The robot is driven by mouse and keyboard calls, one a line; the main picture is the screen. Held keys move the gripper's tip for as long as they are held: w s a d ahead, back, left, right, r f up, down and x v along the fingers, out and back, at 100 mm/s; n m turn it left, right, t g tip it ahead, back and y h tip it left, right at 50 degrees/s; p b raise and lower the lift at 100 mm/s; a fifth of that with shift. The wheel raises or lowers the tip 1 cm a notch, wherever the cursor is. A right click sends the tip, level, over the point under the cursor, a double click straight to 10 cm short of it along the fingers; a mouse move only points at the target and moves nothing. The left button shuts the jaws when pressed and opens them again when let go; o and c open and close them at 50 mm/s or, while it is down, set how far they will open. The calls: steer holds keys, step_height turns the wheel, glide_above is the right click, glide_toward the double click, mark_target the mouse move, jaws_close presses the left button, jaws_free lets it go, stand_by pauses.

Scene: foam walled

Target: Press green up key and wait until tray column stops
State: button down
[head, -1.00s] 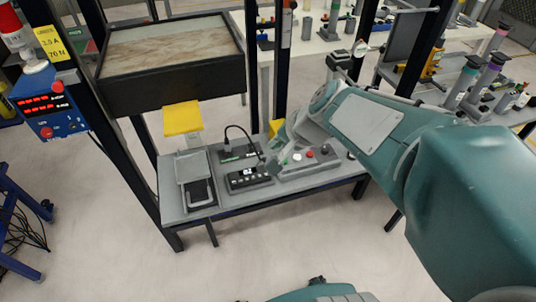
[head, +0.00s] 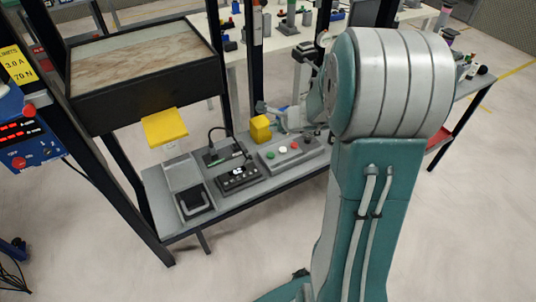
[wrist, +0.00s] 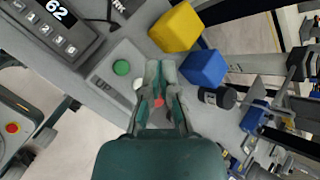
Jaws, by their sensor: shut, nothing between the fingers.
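The green key (head: 270,156) is on the grey button box (head: 287,157), left of a white and a red button. It shows clear and uncovered in the wrist view (wrist: 121,67). My gripper (wrist: 160,70) is shut and empty, above the box on the white and red button side, apart from the green key. It partly covers the red button. In the head view my gripper (head: 262,106) is raised behind the box near the yellow cube. The tray column (head: 180,172) with its yellow top (head: 164,127) stands at the left of the shelf.
A black keypad (head: 238,177) lies left of the box; its display reads 62 in the wrist view. A yellow cube (wrist: 177,27) and a blue cube (wrist: 205,68) stand beside the box. A dark framed panel (head: 145,75) and black posts stand around the shelf.

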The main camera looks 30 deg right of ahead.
mark_target(272, 155)
steer(key=f, duration=0.7)
steer(key=shift+a+f, duration=0.2)
steer(key=shift+f, duration=0.2)
steer(key=shift+a+f, duration=0.2)
steer(key=shift+f, duration=0.25)
steer(key=shift+d, duration=0.1)
steer(key=shift+f, duration=0.15)
stand_by(0.8)
steer(key=shift+f, duration=0.15)
